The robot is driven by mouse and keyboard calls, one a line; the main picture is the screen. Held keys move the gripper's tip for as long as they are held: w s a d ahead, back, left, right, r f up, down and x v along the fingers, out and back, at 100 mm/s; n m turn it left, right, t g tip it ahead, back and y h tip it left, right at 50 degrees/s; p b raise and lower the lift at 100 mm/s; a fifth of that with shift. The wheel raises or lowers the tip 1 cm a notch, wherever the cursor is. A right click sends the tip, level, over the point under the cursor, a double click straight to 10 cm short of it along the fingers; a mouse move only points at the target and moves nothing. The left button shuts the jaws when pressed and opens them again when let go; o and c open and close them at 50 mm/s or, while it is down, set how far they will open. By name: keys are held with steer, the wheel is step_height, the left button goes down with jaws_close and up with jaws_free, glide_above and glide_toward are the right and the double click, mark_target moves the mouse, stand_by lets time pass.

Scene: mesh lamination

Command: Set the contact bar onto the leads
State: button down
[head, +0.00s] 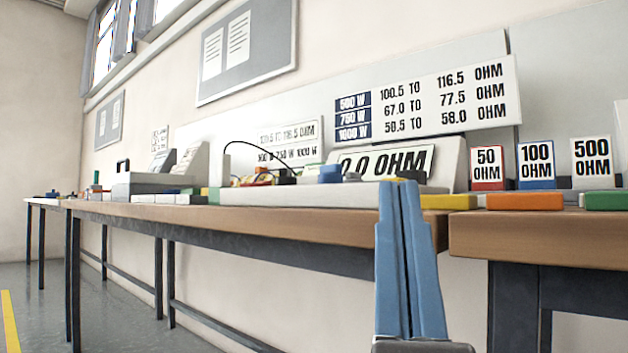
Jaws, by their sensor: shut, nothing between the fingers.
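My gripper (402,184) shows as two blue fingers pointing up, pressed together and empty, in front of the long bench's front edge. A black curved lead (258,147) arches over the bench top at the centre left. A blue block (330,173) stands near a long pale base (290,197) on the bench. I cannot tell which piece is the contact bar; the low view angle hides the tops of the parts, and my fingers cover part of the bench edge.
The long wooden bench (250,219) ends at a gap before a second bench (540,236) on the right. A yellow block (448,201), an orange block (525,201) and a green block (607,201) sit along the front. Cards reading 50, 100 and 500 OHM stand behind.

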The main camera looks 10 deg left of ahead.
step_height(320, 180, up, 68)
steer(key=p, duration=6.6)
steer(key=shift+a, duration=0.1)
